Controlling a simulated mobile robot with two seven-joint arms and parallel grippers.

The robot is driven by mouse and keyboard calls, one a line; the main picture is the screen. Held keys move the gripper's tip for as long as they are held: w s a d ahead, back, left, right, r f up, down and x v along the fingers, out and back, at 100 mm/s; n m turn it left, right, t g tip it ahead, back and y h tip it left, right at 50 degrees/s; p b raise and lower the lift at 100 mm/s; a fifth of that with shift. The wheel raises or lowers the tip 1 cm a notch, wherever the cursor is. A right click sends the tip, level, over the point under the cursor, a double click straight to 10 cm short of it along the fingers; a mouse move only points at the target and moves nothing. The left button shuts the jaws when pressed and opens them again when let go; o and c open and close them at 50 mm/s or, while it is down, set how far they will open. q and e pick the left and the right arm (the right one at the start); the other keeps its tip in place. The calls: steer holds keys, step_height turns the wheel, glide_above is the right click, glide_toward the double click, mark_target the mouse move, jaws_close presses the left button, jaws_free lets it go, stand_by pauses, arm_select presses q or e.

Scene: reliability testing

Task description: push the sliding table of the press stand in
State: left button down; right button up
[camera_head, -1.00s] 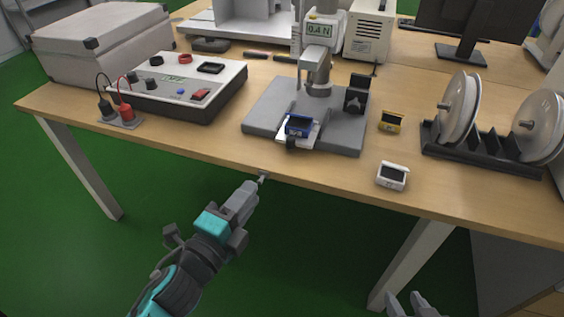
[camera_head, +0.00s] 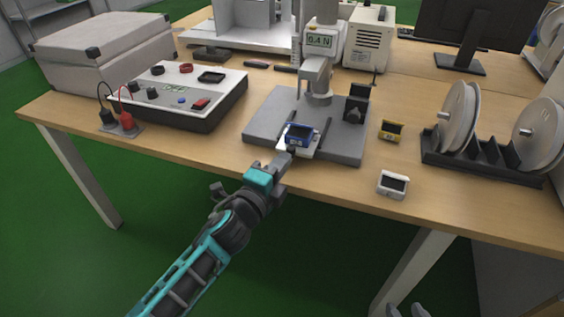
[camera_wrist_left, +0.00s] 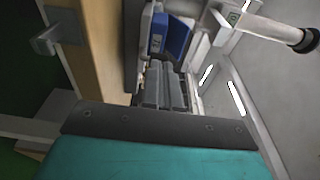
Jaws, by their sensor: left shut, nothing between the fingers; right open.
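The press stand (camera_head: 262,125) has a grey base on the wooden table and a column with a display reading 0.4 N. Its light sliding table (camera_head: 312,146) lies at the front of the base and carries a blue device (camera_head: 299,133). My left gripper (camera_head: 288,155) is shut and empty, its tips at the front of the sliding table; I cannot tell whether they touch. In the left wrist view the closed fingers (camera_wrist_left: 164,88) point at the blue device (camera_wrist_left: 178,38). My right gripper (camera_head: 405,310) shows only partly at the bottom edge, apart from the table.
A control box (camera_head: 178,95) with knobs stands left of the press stand. A yellow device (camera_head: 391,130) and a white device (camera_head: 393,184) lie to its right, beside a black rack (camera_head: 480,163) with reels.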

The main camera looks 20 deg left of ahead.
mark_target(293, 136)
arm_select(q)
steer(key=shift+w+d, duration=0.1)
steer(key=shift+w, duration=0.15)
steer(key=w+b, duration=0.1)
steer(key=w, duration=0.7)
steer(key=shift+w+d+f, duration=0.1)
steer(key=shift+w+d, duration=0.05)
steer(key=shift+w, duration=0.15)
steer(key=shift+w+r, duration=0.2)
steer(key=shift+r, duration=0.15)
steer(key=shift+s+a, duration=0.1)
steer(key=shift+a, duration=0.1)
